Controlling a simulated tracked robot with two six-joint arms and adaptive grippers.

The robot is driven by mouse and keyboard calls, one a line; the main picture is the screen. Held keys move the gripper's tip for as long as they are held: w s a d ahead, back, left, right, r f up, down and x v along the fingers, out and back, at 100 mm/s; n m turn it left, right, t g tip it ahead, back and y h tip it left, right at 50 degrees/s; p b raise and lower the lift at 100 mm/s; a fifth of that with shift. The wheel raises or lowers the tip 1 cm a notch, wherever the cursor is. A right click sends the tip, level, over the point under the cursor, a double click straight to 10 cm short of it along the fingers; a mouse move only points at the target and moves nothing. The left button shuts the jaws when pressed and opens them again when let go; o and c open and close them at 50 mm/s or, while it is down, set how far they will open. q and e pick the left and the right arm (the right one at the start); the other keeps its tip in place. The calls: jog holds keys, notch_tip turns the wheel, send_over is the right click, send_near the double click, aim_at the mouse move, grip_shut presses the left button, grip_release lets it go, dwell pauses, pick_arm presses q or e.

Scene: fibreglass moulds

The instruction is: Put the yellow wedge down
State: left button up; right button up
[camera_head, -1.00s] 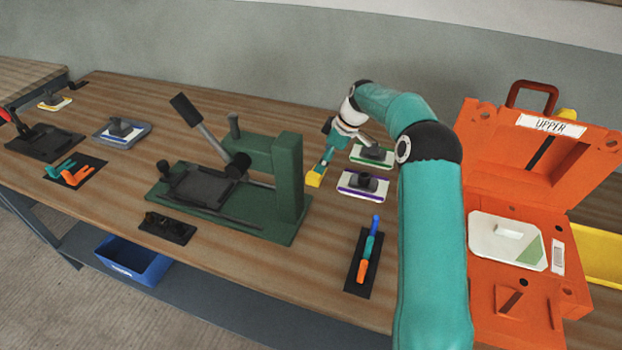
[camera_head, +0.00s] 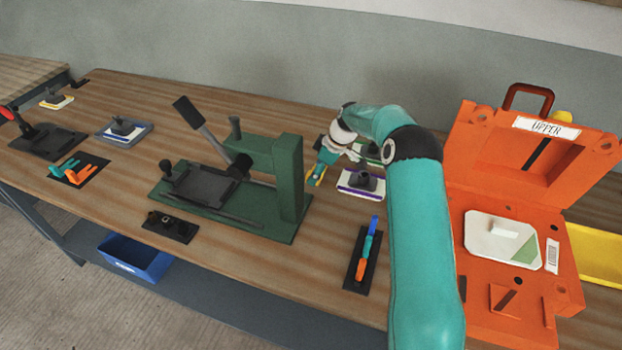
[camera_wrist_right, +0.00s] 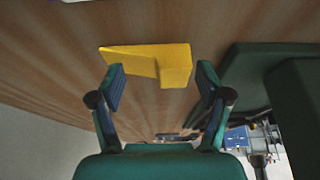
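The yellow wedge (camera_wrist_right: 174,65) lies on the wooden table just beyond my right fingertips in the right wrist view. My right gripper (camera_wrist_right: 160,75) is open, with its fingers spread wide and a small gap between the right finger and the wedge. The wedge's thin end reaches past the left fingertip. In the head view my right gripper (camera_head: 317,176) is low over the table, right of the green press, and hides most of the wedge; only a sliver of yellow shows. My left gripper is not in view.
The green press (camera_head: 290,185) stands close left of my right gripper. A purple-edged plate with a dark knob (camera_head: 362,183) lies close on its right, with a green-edged one behind. The orange mould (camera_head: 480,270) stands open at the right.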

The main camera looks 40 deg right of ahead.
jog(key=shift+s+a, duration=0.1)
jog(key=shift+s, duration=0.05)
jog(key=c, duration=1.1)
